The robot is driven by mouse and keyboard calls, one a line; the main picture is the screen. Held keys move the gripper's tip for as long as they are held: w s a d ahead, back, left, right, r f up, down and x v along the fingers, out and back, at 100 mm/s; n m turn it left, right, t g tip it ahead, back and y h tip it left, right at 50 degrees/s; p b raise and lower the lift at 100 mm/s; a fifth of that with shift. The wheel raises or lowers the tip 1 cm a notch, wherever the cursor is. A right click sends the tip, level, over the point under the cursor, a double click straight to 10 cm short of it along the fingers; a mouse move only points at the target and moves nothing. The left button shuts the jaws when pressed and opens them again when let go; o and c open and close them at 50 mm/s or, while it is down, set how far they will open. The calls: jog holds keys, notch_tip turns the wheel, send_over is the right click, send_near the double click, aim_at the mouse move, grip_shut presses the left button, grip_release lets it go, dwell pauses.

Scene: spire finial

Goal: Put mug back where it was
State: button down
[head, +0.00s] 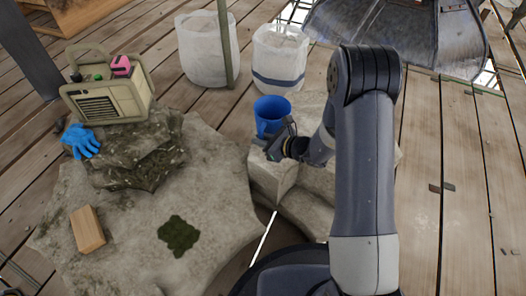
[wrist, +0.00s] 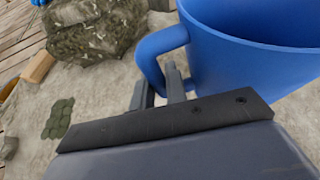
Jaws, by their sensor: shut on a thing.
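The mug (head: 271,113) is blue and stands upright in the head view, over the smaller pale stone block (head: 268,172). In the wrist view the mug (wrist: 245,50) fills the upper right, with its handle toward my gripper (wrist: 163,88). My gripper (head: 272,142) is shut on the mug's handle, at the near side of the mug. I cannot tell whether the mug's base touches the block, as my gripper hides part of it.
Two white bins (head: 208,50) stand behind. A metal hood (head: 400,30) is at upper right.

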jog(key=shift+f+b, duration=0.95)
jog(key=shift+f, duration=1.75)
jog(key=shift+f, duration=0.2)
jog(key=c, duration=1.4)
grip_release()
jog(key=shift+r, duration=0.15)
jog(key=shift+d+r, duration=0.15)
jog(key=shift+r, duration=0.05)
jog(key=p+v, duration=0.3)
jog(key=v, duration=0.8)
jog(key=shift+s+d+p, duration=0.2)
jog(key=shift+s+p, duration=0.1)
jog(key=shift+p, duration=0.05)
jog(key=shift+r, duration=0.1)
